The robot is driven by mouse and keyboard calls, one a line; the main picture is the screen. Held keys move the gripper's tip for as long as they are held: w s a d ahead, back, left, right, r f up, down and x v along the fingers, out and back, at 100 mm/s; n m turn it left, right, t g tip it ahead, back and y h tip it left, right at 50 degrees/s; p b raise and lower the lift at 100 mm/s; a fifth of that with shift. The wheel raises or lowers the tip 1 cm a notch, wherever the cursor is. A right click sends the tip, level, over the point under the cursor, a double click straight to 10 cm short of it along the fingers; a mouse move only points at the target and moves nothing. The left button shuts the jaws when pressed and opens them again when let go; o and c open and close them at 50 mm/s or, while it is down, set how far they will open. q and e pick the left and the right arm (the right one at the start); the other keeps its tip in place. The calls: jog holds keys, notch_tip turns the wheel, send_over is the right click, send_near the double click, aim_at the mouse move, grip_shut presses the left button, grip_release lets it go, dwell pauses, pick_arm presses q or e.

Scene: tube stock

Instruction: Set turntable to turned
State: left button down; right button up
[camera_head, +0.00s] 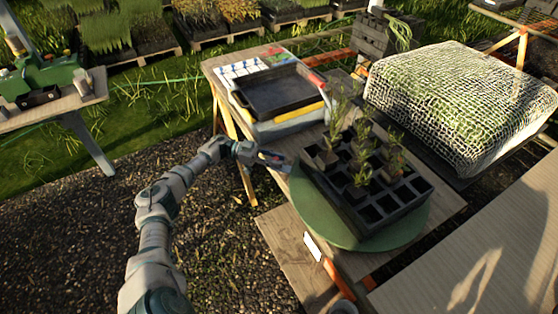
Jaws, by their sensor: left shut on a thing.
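The turntable (398,232) is a round green disc on the wooden table. A black cell tray (352,228) lies on it, set at an angle, with several leafy plants (360,160) standing in some cells. My left arm comes in from the lower left. My left gripper (283,164) is low at the turntable's left rim, close to the tray's left corner. It is shut, seemingly on the turntable rim; the exact contact is too small to see clearly. My right gripper is not in view.
A black tray (268,107) on a pale blue bin sits behind on the table (448,203). A netted block of greenery (465,100) stands at the right. A bench with a green machine (45,75) is at the left. Gravel lies between.

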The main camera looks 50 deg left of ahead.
pick_arm(q)
jog(key=shift+w+a+r, duration=0.1)
jog(key=shift+w+a, duration=0.05)
jog(key=shift+a, duration=0.05)
jog(key=c, duration=1.2)
grip_release()
jog(key=shift+c, duration=0.2)
jog(key=shift+o, duration=1.3)
jog(key=shift+w, duration=0.15)
jog(key=shift+a+f, duration=0.2)
jog(key=shift+f, duration=0.05)
jog(key=shift+a, duration=0.15)
jog(key=v, duration=0.7)
jog(key=shift+a+f, duration=0.15)
jog(key=shift+a, duration=0.1)
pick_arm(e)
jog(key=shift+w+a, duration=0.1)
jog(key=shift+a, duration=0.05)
pick_arm(q)
jog(key=shift+d, duration=0.15)
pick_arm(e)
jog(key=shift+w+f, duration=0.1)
